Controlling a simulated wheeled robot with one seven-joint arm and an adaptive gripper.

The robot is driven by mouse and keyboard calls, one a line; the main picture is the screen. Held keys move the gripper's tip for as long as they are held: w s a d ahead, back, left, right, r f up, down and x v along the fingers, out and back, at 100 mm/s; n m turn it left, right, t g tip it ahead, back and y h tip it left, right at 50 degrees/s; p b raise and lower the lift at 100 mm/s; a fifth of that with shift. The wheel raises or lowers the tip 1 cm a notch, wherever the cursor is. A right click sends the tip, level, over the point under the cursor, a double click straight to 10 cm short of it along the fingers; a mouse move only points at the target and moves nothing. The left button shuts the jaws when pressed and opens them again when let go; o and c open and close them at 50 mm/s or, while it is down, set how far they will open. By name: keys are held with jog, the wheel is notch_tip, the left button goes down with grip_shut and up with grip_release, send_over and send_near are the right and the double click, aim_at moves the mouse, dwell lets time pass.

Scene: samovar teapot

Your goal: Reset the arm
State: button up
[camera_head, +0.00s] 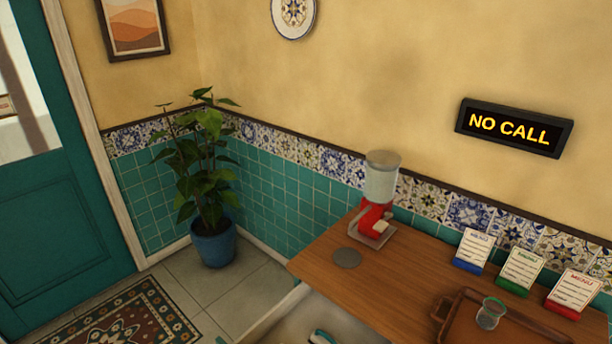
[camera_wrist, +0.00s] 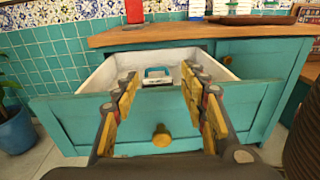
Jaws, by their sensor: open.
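My gripper (camera_wrist: 159,80) shows in the wrist view with its two fingers spread apart and nothing between them. It is in front of an open teal drawer (camera_wrist: 75,115) with a round brass knob (camera_wrist: 162,136). The fingertips overlap the drawer's opening in the picture; their height above it is hard to tell. Inside the drawer lies a small pale object with a teal handle (camera_wrist: 157,72). In the head view, part of the drawer (camera_head: 345,322) shows at the bottom edge. My gripper is not visible there.
A potted plant (camera_head: 212,245) stands left. A sign (camera_head: 514,128) reads NO CALL.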

jog(key=w+d+r+m+g+y, duration=0.1)
jog(key=w+d+r+m+g, duration=0.1)
jog(key=d+r+m+g, duration=0.65)
jog(key=w+d+r+m+g+y, duration=0.15)
jog(key=d+r+m+g, duration=0.3)
jog(key=d+r, duration=0.55)
jog(key=s+d+r+m+t+y, duration=0.2)
jog(key=s+d+r+m+y, duration=0.2)
jog(key=d+r+m, duration=0.2)
jog(key=s+d+r+m+t+y+p, duration=0.1)
jog(key=s+d+r+m+t+y, duration=0.2)
jog(key=d+m, duration=0.5)
notch_tip(320, 180, up, 4)
jog(key=shift+s+d+f+m+y, duration=0.15)
jog(key=shift+s+d+m+y, duration=0.15)
jog(key=shift+s+d+y, duration=0.55)
